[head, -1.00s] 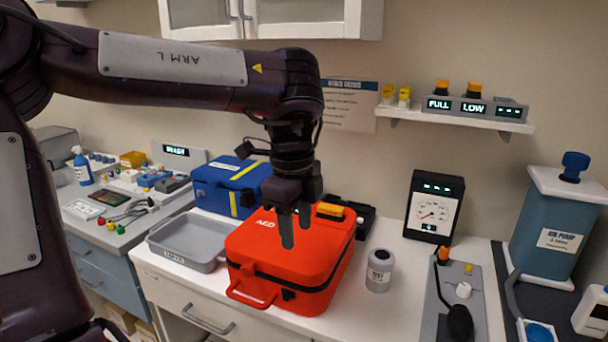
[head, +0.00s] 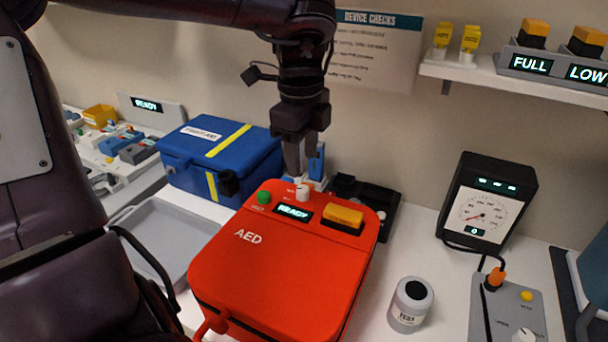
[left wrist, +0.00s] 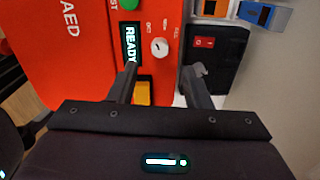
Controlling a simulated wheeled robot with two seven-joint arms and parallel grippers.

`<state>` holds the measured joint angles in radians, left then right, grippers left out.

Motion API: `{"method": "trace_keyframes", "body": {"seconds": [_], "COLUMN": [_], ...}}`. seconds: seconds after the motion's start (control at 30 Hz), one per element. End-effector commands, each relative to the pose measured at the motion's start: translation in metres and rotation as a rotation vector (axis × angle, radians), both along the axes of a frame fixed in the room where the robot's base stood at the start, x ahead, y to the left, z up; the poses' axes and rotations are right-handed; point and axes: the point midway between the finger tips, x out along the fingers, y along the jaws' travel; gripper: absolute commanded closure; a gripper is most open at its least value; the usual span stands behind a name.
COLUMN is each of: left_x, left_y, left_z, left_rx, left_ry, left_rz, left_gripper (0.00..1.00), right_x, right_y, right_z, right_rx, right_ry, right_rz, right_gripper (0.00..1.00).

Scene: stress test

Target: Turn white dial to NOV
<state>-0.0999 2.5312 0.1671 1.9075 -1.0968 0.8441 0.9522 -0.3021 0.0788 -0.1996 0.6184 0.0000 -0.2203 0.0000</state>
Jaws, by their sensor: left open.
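A white dial (head: 302,192) stands on the top panel of the red AED case (head: 252,268). It sits behind the READY display and beside a green button (head: 264,197). The left wrist view also shows the dial (left wrist: 159,46), with small printed labels around it that are too small to read surely. My left gripper (head: 303,168) points down with its two fingers apart and empty. In the left wrist view its fingertips (left wrist: 164,70) show on either side of the dial's line, and I cannot tell their exact height over it. My right gripper is in neither view.
A yellow-orange button (head: 343,216) is on the AED panel. A blue case (head: 222,158), a grey tray (head: 160,235) and a black device (head: 382,202) stand close around it. A small canister (head: 410,303) and a gauge (head: 487,203) are to the right.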

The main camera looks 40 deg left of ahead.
Motion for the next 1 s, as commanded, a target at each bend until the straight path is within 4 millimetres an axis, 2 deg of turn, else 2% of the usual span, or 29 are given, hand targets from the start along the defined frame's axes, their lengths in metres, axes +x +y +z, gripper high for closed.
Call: {"method": "trace_keyframes", "body": {"seconds": [0.2,0.4,0.77,1.0], "left_x": [0.0,0.002,0.002,0.002], "left_y": [0.0,0.0,0.0,0.0], "left_z": [-0.037,-0.061,-0.069,-0.068], "left_rx": [-0.004,-0.003,-0.002,-0.002], "left_ry": [0.004,0.002,0.0,0.0], "left_rz": [-0.002,-0.001,0.0,0.0], "left_gripper": [0.55,0.55,0.55,0.84], "right_x": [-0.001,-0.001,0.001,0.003], "right_y": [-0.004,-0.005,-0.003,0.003], "right_z": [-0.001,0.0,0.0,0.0], "right_rx": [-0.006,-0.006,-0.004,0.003], "right_ry": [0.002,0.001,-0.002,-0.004], "right_rz": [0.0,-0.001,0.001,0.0], "right_gripper": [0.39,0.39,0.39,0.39]}}
